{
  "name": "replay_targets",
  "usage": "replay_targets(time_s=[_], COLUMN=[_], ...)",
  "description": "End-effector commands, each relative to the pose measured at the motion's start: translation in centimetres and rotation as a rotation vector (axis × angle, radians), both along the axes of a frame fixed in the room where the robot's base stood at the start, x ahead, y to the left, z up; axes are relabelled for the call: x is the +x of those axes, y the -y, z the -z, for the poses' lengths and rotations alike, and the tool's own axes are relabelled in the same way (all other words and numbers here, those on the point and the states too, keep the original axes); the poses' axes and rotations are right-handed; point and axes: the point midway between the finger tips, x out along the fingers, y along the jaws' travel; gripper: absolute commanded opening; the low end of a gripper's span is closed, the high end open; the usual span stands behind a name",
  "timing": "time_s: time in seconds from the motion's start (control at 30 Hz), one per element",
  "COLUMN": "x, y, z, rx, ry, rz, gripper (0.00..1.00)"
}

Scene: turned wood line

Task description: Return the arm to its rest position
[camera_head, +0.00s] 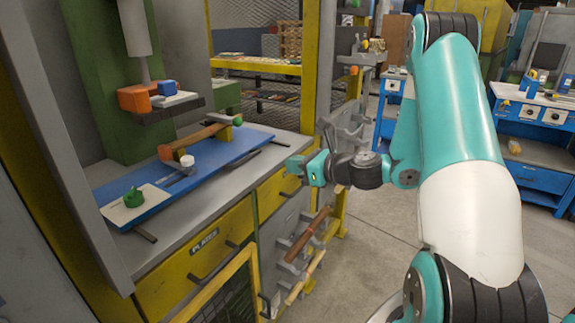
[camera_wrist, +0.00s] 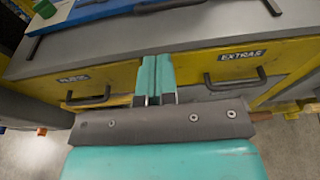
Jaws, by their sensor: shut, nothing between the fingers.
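My teal and white arm reaches in from the right in the head view, bent over, with its wrist pointing left toward the bench. My gripper (camera_head: 294,164) is just off the front right corner of the grey bench top (camera_head: 250,168). In the wrist view, my gripper (camera_wrist: 156,98) has its two teal fingers together with nothing between them. It points at the yellow drawer fronts, between the drawer handles. The fingers appear apart from the bench, though the exact gap is hard to tell.
A blue board (camera_head: 215,157) with wooden and green pieces lies on the bench. Below are yellow drawers (camera_head: 208,244) with protruding handles and a rack holding turned wooden rods (camera_head: 305,235). A yellow post (camera_head: 318,70) stands behind my gripper. Blue workbenches (camera_head: 540,178) stand at the back right; open floor lies between.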

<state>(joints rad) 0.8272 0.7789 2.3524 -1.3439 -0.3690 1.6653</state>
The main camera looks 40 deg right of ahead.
Motion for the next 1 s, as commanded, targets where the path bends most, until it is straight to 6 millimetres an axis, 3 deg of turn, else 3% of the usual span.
replay_targets(time_s=[0.23, 0.33, 0.47, 0.53, 0.6, 0.73, 0.83, 1.0], x=[-0.3, -0.2, -0.6, -1.7, -4.0, -10.2, -15.4, -22.2], y=[-0.1, -1.3, -6.9, -11.7, -16.7, -23.6, -26.3, -27.1], z=[-0.2, -0.7, -3.1, -4.9, -6.6, -9.2, -11.0, -13.2], rx=[-0.002, -0.048, -0.280, -0.486, -0.726, -1.145, -1.406, -1.672], ry=[0.002, 0.009, 0.063, 0.132, 0.236, 0.502, 0.745, 1.120], rz=[-0.005, -0.052, -0.287, -0.502, -0.759, -1.242, -1.573, -1.988], gripper=[0.00, 0.00, 0.00, 0.00, 0.00, 0.00, 0.00, 0.00])
